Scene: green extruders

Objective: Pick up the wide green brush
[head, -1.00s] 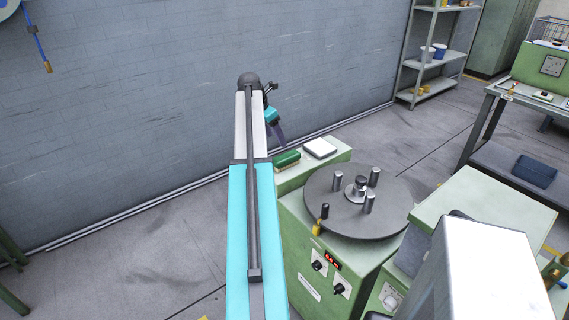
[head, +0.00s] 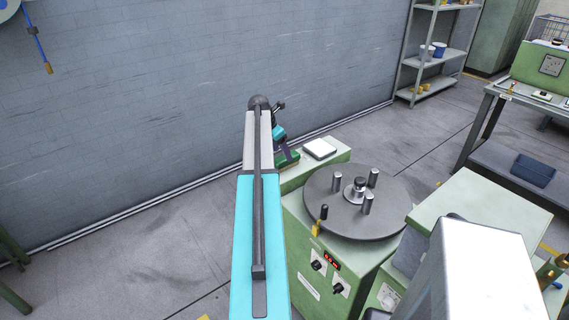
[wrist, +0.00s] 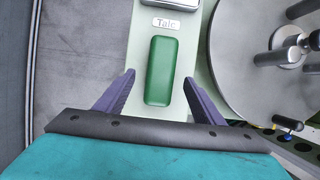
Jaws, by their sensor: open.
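The wide green brush (wrist: 161,71) shows in the wrist view as a dark green rounded block lying on a pale green machine ledge (wrist: 143,40). In the head view the brush (head: 289,159) is partly hidden behind my gripper (head: 287,153). In the wrist view my gripper (wrist: 157,95) is open and empty. Its two purple-grey fingers point toward the brush, one on each side of its near end in the picture. I cannot tell how far above the ledge the fingertips are.
A white-topped box (head: 319,149) sits just beyond the brush, by a "Talc" label (wrist: 166,23). A round grey turntable (head: 340,223) with upright metal posts stands to the right. A grey wall (head: 150,100) rises behind the ledge.

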